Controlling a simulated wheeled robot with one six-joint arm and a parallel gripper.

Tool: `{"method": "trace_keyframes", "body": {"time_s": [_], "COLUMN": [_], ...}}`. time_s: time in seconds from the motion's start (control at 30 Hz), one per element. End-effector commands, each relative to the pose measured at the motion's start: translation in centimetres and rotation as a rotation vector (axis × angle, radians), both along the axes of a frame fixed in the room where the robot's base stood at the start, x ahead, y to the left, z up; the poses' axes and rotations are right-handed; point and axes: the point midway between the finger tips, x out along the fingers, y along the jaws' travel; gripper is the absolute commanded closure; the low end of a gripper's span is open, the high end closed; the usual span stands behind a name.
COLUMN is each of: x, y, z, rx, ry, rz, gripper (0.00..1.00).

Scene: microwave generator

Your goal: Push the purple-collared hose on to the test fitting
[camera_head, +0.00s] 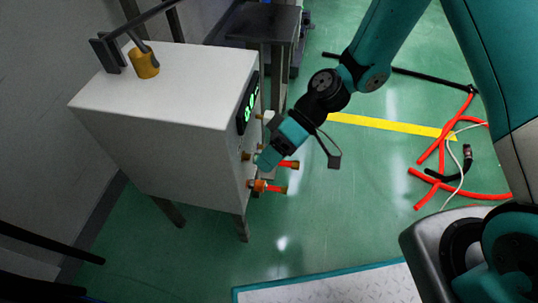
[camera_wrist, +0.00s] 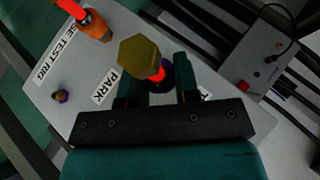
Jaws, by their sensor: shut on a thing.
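My gripper (camera_wrist: 155,75) is shut on the purple-collared hose (camera_wrist: 161,72), with one finger on each side. The purple collar is partly hidden behind the hose, and a brass hex end (camera_wrist: 138,55) faces the wrist camera. The rig panel behind carries a PARK label (camera_wrist: 106,86) and another label mostly hidden by my finger. I cannot tell whether the held hose touches a fitting. In the head view my gripper (camera_head: 265,161) is at the panel.
An orange-and-red hose (camera_wrist: 92,24) sticks out beside the rig label; another view shows a red-ended hose (camera_head: 276,189) low on the white cabinet (camera_head: 160,100). Loose red hoses (camera_head: 445,190) lie on the floor at right. The floor before the cabinet is clear.

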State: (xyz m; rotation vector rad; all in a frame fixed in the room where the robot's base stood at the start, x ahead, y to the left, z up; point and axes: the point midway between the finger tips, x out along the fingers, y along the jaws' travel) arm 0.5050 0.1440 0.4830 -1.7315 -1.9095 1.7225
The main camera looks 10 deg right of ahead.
Motion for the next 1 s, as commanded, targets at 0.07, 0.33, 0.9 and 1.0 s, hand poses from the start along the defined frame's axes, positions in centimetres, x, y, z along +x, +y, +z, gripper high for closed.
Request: {"method": "trace_keyframes", "body": {"time_s": [0.07, 0.33, 0.9, 1.0], "x": [0.0, 0.0, 0.4, 0.5], "y": [0.0, 0.0, 1.0, 1.2], "z": [0.0, 0.0, 0.0, 0.0], "rx": [0.000, 0.000, 0.000, 0.000], "ry": [0.000, 0.000, 0.000, 0.000], "rz": [0.000, 0.000, 0.000, 0.000], "gripper": [1.00, 1.00, 1.00, 1.00]}}
